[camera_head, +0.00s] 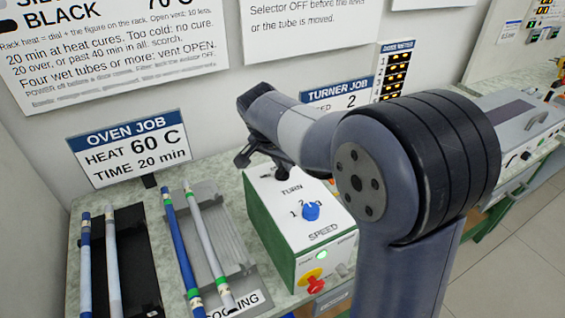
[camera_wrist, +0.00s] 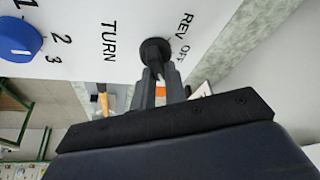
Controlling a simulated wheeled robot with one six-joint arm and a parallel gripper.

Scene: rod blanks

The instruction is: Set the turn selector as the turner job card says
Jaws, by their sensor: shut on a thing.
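The turner box (camera_head: 277,215) has a white top lettered TURN and SPEED. Its turn selector is a small black knob (camera_wrist: 155,50) in the wrist view, beside the letters REV and OFF. My gripper (camera_wrist: 159,73) is shut on this knob, and its fingers hide part of it. I cannot tell where the selector points. In the head view my gripper (camera_head: 268,170) is at the far end of the box top. The turner job card (camera_head: 337,98) reads SPEED 2; my arm covers its lower part.
A blue speed knob (camera_head: 311,211) with marks 1, 2, 3, a lit green lamp (camera_head: 321,255) and a red button (camera_head: 315,284) are on the box. Racks with coloured rods (camera_head: 205,240) stand left. The oven job card (camera_head: 130,149) reads 60 C, 20 min.

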